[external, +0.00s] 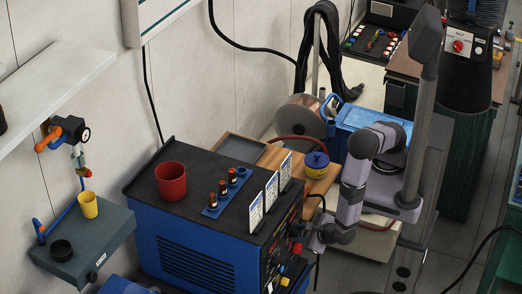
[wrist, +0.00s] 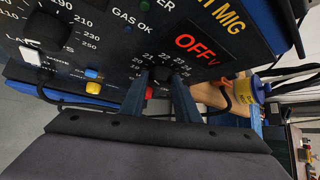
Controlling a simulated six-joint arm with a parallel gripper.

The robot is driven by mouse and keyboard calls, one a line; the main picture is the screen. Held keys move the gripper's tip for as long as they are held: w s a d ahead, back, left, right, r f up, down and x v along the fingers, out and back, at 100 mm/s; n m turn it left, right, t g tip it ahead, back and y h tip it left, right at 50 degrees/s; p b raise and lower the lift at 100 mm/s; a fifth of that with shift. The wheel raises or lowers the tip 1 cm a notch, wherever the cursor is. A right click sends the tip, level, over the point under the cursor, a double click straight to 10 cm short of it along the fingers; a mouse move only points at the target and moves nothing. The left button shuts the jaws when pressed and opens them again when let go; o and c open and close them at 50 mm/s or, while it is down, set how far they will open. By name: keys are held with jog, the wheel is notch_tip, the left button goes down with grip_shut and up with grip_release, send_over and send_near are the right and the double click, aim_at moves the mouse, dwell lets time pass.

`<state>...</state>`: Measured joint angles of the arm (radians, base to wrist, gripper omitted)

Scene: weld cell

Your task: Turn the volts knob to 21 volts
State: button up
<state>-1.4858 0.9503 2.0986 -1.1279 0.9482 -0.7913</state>
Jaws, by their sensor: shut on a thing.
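The blue welder (external: 195,245) has a black front panel, seen edge-on in the external view and close up in the wrist view. The volts knob (wrist: 160,74) is small and dark, ringed by white numbers in the low twenties. My gripper (wrist: 160,88) has a finger on each side of the knob and is shut on it. The knob's pointer is hidden, so its setting cannot be read. The red display (wrist: 195,46) above it reads OFF with a V. In the external view my gripper (external: 312,241) is at the panel's right side.
A larger amps knob (wrist: 47,30) and white, blue and yellow buttons are on the same panel. On top of the welder stand a red cup (external: 170,182), a blue rack (external: 226,193) and several upright cards. A blue-yellow pot (external: 317,164) stands behind my wrist.

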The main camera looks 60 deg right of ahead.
jog(key=o, duration=1)
jog(key=shift+o, duration=0.2)
jog(key=b+v, duration=0.1)
jog(key=v, duration=0.6)
jog(key=shift+s, duration=0.15)
jog(key=shift+r, duration=0.1)
